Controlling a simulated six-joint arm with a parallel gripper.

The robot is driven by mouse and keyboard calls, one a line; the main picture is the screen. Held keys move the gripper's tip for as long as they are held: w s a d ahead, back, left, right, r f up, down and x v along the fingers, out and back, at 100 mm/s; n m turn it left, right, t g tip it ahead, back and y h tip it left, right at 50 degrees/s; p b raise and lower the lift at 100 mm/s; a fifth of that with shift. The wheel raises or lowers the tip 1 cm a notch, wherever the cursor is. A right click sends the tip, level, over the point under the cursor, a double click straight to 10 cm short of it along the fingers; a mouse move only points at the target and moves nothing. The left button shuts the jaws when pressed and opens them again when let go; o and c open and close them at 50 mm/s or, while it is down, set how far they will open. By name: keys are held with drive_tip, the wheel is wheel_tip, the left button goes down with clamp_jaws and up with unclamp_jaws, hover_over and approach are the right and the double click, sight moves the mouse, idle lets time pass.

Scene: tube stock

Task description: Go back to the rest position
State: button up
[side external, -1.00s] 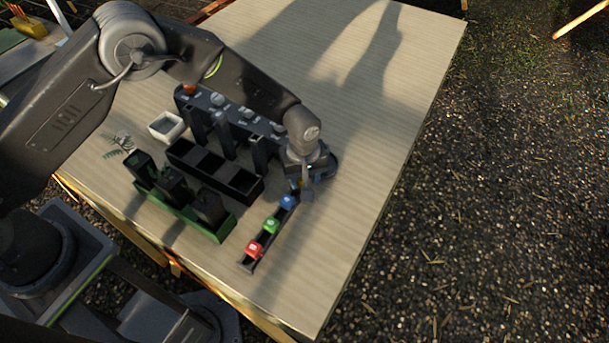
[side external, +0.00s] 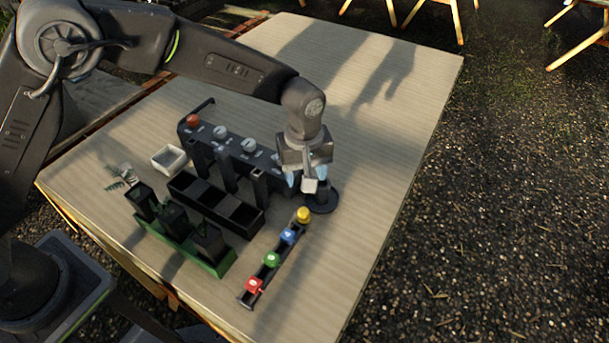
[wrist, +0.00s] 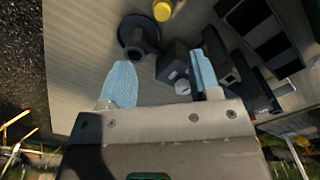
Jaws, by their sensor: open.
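My gripper (side external: 306,182) is raised above the table near the right end of the black station, open with nothing between its fingers. In the wrist view its two pale blue fingers (wrist: 162,85) stand apart. The yellow piece also shows at the top of the wrist view (wrist: 163,10). The gripper is apart from all of them.
A round black stand (side external: 322,200) is just below the gripper. The table's right side (side external: 400,130) is clear.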

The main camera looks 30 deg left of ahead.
idle(0.3)
drive_tip(key=s+a+r+m+t, duration=0.1)
drive_tip(key=s+a+r, duration=0.25)
drive_tip(key=r, duration=0.25)
drive_tip(key=s+a+r+m+t, duration=0.1)
drive_tip(key=s+a+r+m, duration=0.1)
drive_tip(key=a+r, duration=0.25)
drive_tip(key=s+a+r+m, duration=0.1)
drive_tip(key=s+a+r, duration=0.1)
drive_tip(key=a+r, duration=0.3)
drive_tip(key=s+a+r+m+t, duration=0.1)
drive_tip(key=s+a+r+m, duration=0.1)
drive_tip(key=s, duration=0.6)
drive_tip(key=s+a+r+m+t, duration=0.2)
drive_tip(key=s+a, duration=0.3)
drive_tip(key=s, duration=0.3)
drive_tip(key=shift+s+a+r+m, duration=0.2)
drive_tip(key=shift+s+r+m, duration=0.1)
drive_tip(key=shift+s+m, duration=0.15)
drive_tip(key=shift+o, duration=0.3)
drive_tip(key=shift+w, duration=0.15)
